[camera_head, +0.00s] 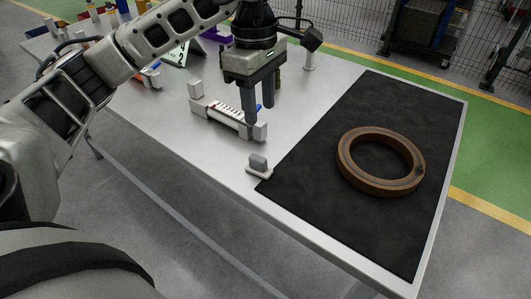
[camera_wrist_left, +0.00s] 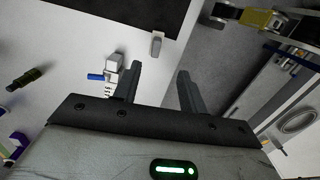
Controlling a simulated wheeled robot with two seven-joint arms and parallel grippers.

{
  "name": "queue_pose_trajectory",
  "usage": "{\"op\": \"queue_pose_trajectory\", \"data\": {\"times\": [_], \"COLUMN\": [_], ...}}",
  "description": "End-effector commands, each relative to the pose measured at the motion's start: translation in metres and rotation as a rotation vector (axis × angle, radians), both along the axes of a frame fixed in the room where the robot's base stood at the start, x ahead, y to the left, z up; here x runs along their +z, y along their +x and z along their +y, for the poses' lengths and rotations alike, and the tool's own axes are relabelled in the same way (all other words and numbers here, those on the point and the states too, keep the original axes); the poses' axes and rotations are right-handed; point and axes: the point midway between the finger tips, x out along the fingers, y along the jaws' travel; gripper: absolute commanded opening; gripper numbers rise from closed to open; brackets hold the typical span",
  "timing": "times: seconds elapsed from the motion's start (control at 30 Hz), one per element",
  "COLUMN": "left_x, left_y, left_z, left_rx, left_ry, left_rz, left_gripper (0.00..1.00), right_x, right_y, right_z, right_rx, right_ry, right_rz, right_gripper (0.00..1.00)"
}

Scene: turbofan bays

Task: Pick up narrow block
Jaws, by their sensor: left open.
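A small grey block (camera_head: 258,162) sits on a white base near the left edge of the black mat. It is probably the narrow block, and it also shows in the left wrist view (camera_wrist_left: 156,45). My left gripper (camera_head: 248,118) points down over the table, behind this block and beside a white rail-like device (camera_head: 222,118) with square white ends. In the left wrist view, the left gripper (camera_wrist_left: 158,82) has its fingers apart with nothing between them. The grey block lies beyond the fingertips. My right gripper is in neither view.
A brown ring (camera_head: 381,160) lies on the black mat (camera_head: 325,220). A blue-handled item (camera_wrist_left: 96,77) lies beside the device.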

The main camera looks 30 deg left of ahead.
Motion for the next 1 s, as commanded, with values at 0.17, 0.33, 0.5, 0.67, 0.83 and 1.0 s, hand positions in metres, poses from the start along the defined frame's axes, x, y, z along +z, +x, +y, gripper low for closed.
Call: {"op": "queue_pose_trajectory", "data": {"times": [0.17, 0.33, 0.5, 0.67, 0.83, 1.0], "left_x": [-0.009, -0.046, -0.077, -0.095, -0.105, -0.130], "left_y": [0.001, 0.000, 0.000, 0.001, 0.000, -0.001], "left_z": [0.015, 0.014, 0.014, 0.014, 0.012, 0.006], "left_rx": [0.011, 0.011, 0.012, 0.011, 0.011, 0.011], "left_ry": [0.064, 0.061, 0.060, 0.059, 0.058, 0.057], "left_rz": [-0.008, -0.005, -0.007, -0.010, -0.008, -0.006], "left_gripper": [0.42, 0.42, 0.42, 0.42, 0.42, 0.42], "right_x": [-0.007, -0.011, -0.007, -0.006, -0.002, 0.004], "right_y": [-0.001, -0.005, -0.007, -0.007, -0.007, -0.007], "right_z": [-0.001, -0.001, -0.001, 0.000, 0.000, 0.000], "right_rx": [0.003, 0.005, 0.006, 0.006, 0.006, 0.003], "right_ry": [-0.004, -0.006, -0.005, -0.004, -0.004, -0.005], "right_rz": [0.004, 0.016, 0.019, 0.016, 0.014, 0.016], "right_gripper": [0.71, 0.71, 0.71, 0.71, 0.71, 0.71]}}
